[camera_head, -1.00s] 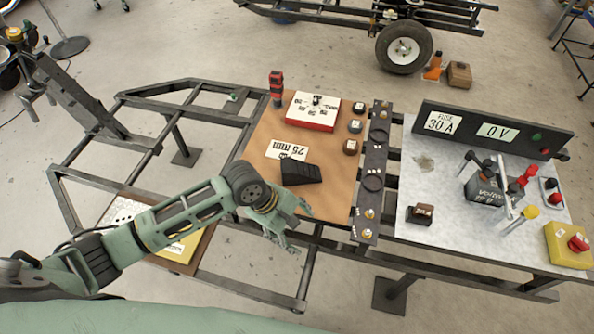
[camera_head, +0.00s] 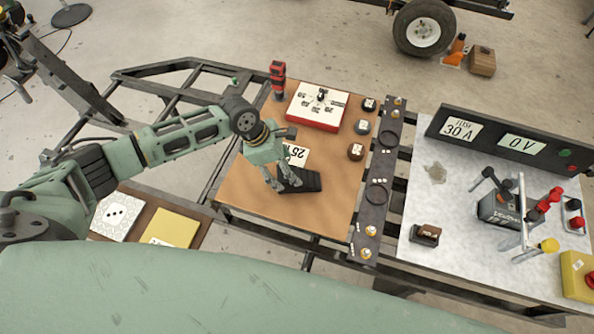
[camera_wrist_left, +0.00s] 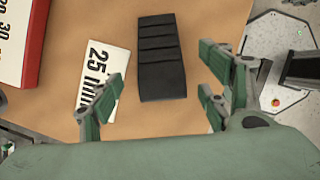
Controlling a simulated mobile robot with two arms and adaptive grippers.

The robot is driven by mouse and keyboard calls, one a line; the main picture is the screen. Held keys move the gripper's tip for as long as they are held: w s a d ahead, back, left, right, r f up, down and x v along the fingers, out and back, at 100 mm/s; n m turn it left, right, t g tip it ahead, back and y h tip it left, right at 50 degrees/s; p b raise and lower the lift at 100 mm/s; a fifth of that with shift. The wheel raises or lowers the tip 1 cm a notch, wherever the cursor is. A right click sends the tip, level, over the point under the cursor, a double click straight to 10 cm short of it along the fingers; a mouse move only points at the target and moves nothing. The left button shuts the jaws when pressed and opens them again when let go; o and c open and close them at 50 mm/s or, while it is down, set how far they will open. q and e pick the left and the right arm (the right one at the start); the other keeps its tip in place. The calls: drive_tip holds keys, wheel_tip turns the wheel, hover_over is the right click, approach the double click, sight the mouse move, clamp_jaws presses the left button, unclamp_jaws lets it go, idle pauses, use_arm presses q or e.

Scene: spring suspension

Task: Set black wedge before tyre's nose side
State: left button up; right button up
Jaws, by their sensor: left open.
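The black wedge (camera_head: 303,180), with a ridged face, lies on the brown board beside the 25 mm card. In the left wrist view the wedge (camera_wrist_left: 162,65) shows whole, ahead of and between the spread fingers. My left gripper (camera_head: 275,192) is open, pointing down over the board at the wedge's left end; in the wrist view its fingers (camera_wrist_left: 160,98) stand apart and empty. Whether they touch the wedge I cannot tell. My right gripper is out of view.
An orange block (camera_head: 456,50) and a brown box (camera_head: 482,61) stand on the floor right of the tyre. The brown board (camera_head: 332,213) also bears a red-and-white dial box (camera_head: 317,107) and several small blocks. A metal-topped bench (camera_head: 450,250) with switches and a battery lies right.

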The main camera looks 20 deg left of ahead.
use_arm(q)
drive_tip(key=x, duration=0.4)
drive_tip(key=shift+s, duration=0.15)
drive_tip(key=shift+x, duration=1.15)
drive_tip(key=shift+f, duration=0.2)
drive_tip(key=c, duration=1)
drive_tip(key=shift+r, duration=0.1)
clamp_jaws()
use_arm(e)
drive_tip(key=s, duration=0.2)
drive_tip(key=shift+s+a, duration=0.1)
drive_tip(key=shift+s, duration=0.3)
use_arm(q)
drive_tip(key=shift+r, duration=0.1)
